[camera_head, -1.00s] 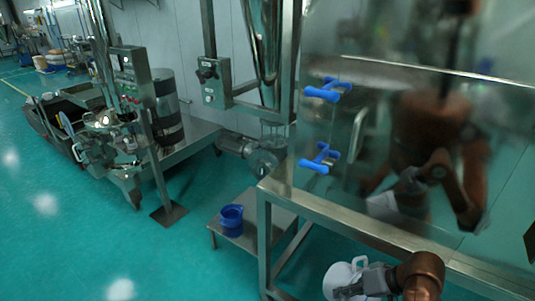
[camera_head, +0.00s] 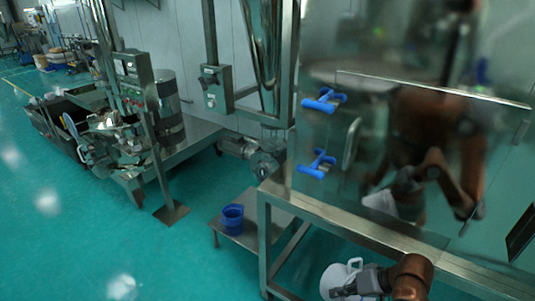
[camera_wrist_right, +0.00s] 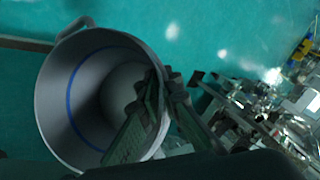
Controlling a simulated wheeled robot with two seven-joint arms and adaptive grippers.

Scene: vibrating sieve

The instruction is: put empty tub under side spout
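A white tub (camera_head: 337,277) with a handle is at the bottom of the head view, in my right gripper (camera_head: 346,291). The right wrist view shows this tub (camera_wrist_right: 57,100) from above, empty, with a blue line around its inner wall. There my right gripper (camera_wrist_right: 166,82) has one finger inside the tub and one outside, closed on its rim. A blue tub (camera_head: 232,220) stands on a low metal stand beside the steel frame. I cannot make out the side spout for certain. My left gripper is not in view.
The low stand (camera_head: 258,236) is left of the steel frame (camera_head: 264,240) under the large glossy cabinet with blue handles (camera_head: 324,100). Metal machinery (camera_head: 120,140) stands at left. The green floor (camera_head: 150,255) in front is clear.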

